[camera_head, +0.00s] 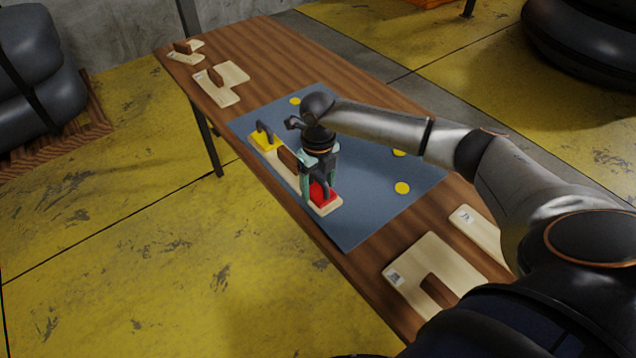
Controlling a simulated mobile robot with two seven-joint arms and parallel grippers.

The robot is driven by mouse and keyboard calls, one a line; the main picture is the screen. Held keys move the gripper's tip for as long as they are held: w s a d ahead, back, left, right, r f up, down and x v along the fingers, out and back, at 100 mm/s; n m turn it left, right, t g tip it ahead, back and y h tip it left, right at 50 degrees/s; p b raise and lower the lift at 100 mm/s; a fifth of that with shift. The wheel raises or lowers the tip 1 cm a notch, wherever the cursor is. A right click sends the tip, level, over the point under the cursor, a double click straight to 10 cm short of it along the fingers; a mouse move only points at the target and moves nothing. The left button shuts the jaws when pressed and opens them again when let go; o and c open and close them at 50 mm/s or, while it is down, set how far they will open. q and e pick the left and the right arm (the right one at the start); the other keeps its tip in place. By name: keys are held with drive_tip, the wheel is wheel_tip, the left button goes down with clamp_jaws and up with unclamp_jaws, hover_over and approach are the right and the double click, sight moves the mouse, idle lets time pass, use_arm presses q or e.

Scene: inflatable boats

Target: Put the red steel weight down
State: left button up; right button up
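The red steel weight (328,194) has a dark handle and sits at the near end of a pale wooden board (331,209) on the blue-grey mat. My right gripper (319,190) points down over it. Its two teal fingers stand apart on either side of the handle, and it looks open. The near finger hides part of the red block's left side. Whether a finger touches the weight cannot be told. A yellow weight (266,143) with a dark handle sits at the far end of the same board. My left gripper is out of view.
The blue-grey mat (360,224) lies on a long wooden table (300,53) and has several yellow discs, one at its right (402,188). Pale notched boards lie at the far end (222,84) and near end (428,272). The mat's right part is clear.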

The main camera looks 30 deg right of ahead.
sight(318, 177)
drive_tip(key=shift+o, duration=1.4)
wheel_tip(318, 177, up, 12)
drive_tip(key=shift+r, duration=0.15)
